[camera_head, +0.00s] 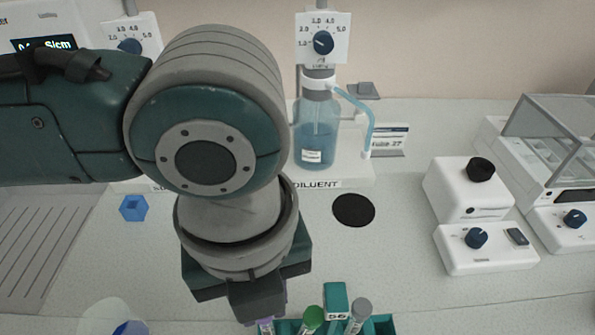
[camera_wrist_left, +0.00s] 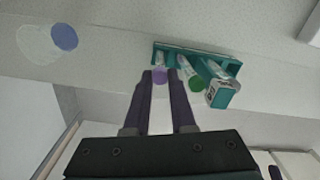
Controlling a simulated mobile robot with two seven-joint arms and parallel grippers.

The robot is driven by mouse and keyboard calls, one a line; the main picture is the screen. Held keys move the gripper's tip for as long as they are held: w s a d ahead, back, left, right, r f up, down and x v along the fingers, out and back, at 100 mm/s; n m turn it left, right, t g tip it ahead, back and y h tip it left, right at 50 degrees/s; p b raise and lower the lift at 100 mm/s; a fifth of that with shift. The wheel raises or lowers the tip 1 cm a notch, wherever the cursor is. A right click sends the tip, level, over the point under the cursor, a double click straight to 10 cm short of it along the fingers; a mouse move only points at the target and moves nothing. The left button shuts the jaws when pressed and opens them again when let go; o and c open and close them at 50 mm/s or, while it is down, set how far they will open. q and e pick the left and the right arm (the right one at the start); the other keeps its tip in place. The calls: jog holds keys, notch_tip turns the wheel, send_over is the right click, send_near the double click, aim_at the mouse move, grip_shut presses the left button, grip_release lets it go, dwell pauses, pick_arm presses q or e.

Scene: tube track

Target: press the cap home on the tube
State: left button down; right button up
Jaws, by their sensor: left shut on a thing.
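My left gripper (camera_wrist_left: 160,80) is shut on a purple cap (camera_wrist_left: 160,75), which sits between its two fingertips. Below the cap a clear tube (camera_wrist_left: 159,59) stands in the teal rack (camera_wrist_left: 205,50). I cannot tell whether the cap is fully seated on the tube. In the head view my wrist hides most of the gripper, and only a little purple (camera_head: 265,326) shows at the bottom edge. My right gripper is in neither view.
A green-capped tube (camera_head: 313,318), a grey-capped tube (camera_head: 360,308) and a teal block marked 56 (camera_head: 336,300) are close on the right. A diluent bottle (camera_head: 315,130) stands behind.

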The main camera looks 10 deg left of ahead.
pick_arm(q)
jog(key=shift+f, duration=0.1)
jog(key=c, duration=0.7)
grip_release()
notch_tip(320, 180, up, 10)
dwell(0.4)
dwell(0.5)
